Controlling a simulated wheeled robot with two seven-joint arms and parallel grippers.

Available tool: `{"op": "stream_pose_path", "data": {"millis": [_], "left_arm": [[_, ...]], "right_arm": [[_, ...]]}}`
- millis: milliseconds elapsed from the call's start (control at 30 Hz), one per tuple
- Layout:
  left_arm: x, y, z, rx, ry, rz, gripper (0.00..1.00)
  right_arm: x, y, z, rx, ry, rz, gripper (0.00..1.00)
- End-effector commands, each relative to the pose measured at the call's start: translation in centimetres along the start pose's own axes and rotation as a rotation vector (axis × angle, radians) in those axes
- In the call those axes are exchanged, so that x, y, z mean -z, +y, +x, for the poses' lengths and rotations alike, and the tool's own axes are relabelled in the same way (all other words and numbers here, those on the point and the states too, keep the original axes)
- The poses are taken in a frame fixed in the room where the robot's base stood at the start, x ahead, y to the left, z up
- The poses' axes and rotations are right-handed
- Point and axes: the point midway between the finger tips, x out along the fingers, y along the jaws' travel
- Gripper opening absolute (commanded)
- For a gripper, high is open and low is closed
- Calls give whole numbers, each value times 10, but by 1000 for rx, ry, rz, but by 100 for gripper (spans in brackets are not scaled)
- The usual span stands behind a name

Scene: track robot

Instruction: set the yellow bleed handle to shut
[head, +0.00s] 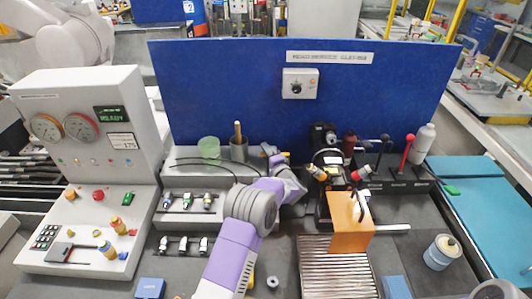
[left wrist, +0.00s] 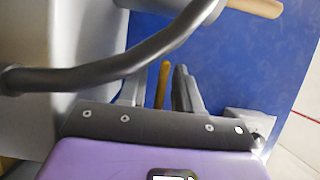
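A small yellow-ended handle (head: 318,173) sticks up to the left from the dark fixture in the middle of the bench; I take it to be the bleed handle. A red-ended handle (head: 361,173) stands to its right. My left gripper (head: 270,151) is behind and to the left of the yellow handle, apart from it, near the blue panel. In the left wrist view its fingers (left wrist: 160,90) stand apart with a wooden stick showing between them, seemingly behind. The yellow handle is not recognisable in the left wrist view.
A grey cup (head: 239,151) with a wooden stick and a green cup (head: 209,149) stand left of my gripper. Dark hoses (left wrist: 110,65) cross close to it. A blue panel (head: 230,85) stands behind.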

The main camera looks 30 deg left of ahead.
Motion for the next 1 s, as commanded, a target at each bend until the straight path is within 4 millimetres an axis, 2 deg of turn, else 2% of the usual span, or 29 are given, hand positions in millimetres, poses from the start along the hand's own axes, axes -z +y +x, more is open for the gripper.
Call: {"op": "stream_pose_path", "data": {"millis": [300,500,533,1000], "left_arm": [[0,0,3,0,0,1,33],[0,0,3,0,0,1,2],[0,0,3,0,0,1,0],[0,0,3,1,0,0,0]], "right_arm": [[0,0,0,0,0,0,43],[0,0,0,0,0,0,43],[0,0,0,0,0,0,43],[0,0,0,0,0,0,43]]}}
